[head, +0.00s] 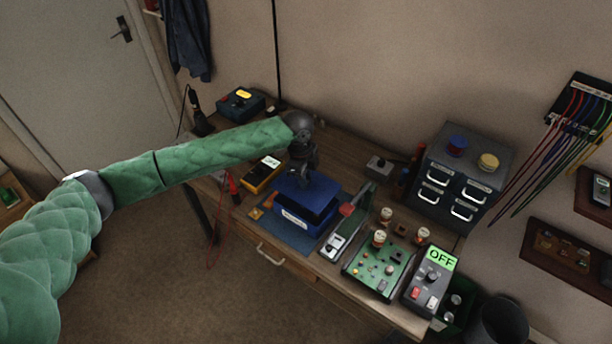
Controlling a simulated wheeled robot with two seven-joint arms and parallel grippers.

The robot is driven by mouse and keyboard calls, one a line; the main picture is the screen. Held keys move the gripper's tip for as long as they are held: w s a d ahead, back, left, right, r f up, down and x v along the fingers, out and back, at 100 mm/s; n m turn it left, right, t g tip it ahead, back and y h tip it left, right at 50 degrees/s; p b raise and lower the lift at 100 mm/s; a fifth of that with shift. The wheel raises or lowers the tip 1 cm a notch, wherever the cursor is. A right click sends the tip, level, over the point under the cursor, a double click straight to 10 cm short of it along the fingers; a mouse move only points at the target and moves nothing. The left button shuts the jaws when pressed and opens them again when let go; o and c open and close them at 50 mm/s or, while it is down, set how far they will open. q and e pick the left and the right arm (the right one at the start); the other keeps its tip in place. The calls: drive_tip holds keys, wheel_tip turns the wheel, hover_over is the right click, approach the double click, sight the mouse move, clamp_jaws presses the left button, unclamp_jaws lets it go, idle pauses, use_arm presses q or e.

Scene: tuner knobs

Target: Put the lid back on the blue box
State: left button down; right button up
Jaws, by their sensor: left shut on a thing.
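The blue box (292,219) stands on a blue-grey mat on the workbench, with a pale label on its front. Its blue lid (291,187) is over the back of the box, with a dark gap showing between lid and box front. My left gripper (306,181) comes down from above and is shut on the lid; its fingertips are small and dark, so the exact grip is hard to see. Whether the lid touches the box rim I cannot tell. My right gripper is not in view.
A yellow multimeter (261,174) lies left of the box. A grey handheld device (341,240), a green circuit board (379,270) and a grey unit reading OFF (430,285) lie to the right. A drawer cabinet (457,176) stands at the back right.

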use_arm(q)
drive_tip(key=shift+s+d+f+b, duration=0.15)
drive_tip(key=shift+f+b, duration=0.2)
drive_tip(key=shift+f, duration=0.75)
drive_tip(key=shift+f+b, duration=0.45)
drive_tip(key=shift+f, duration=1.4)
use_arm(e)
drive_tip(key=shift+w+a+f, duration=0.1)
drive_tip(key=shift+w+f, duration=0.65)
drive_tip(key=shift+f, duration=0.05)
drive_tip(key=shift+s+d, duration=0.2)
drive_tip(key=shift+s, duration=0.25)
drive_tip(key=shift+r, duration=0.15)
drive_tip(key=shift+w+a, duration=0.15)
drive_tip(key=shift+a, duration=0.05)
use_arm(q)
drive_tip(key=shift+p, duration=0.3)
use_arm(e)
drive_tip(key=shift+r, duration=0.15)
